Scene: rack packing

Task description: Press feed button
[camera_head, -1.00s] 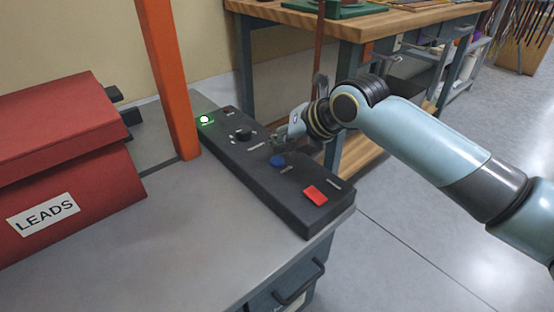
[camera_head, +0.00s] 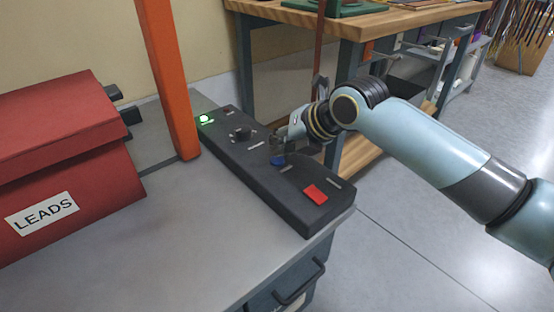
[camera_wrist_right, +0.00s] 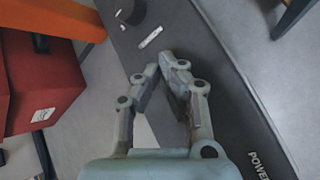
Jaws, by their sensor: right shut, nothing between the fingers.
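A dark control panel (camera_head: 232,155) lies along the right edge of the grey bench. A round blue button (camera_head: 278,160) sits on its middle; which button is marked feed cannot be read here. My right gripper (camera_head: 277,148) is shut and empty, its fingertips pointing down at the blue button, just over or touching it; I cannot tell which. In the right wrist view my right gripper (camera_wrist_right: 162,65) shows above the dark panel (camera_wrist_right: 215,40), and the blue button is hidden. A red rectangular button (camera_head: 315,195) lies nearer. My left gripper is out of view.
A black knob (camera_head: 242,133) and a lit green lamp (camera_head: 206,119) are farther along the panel. An orange post (camera_head: 168,80) stands left of it. A red box labelled LEADS (camera_head: 70,170) is at far left. A wooden workbench (camera_head: 330,22) stands behind.

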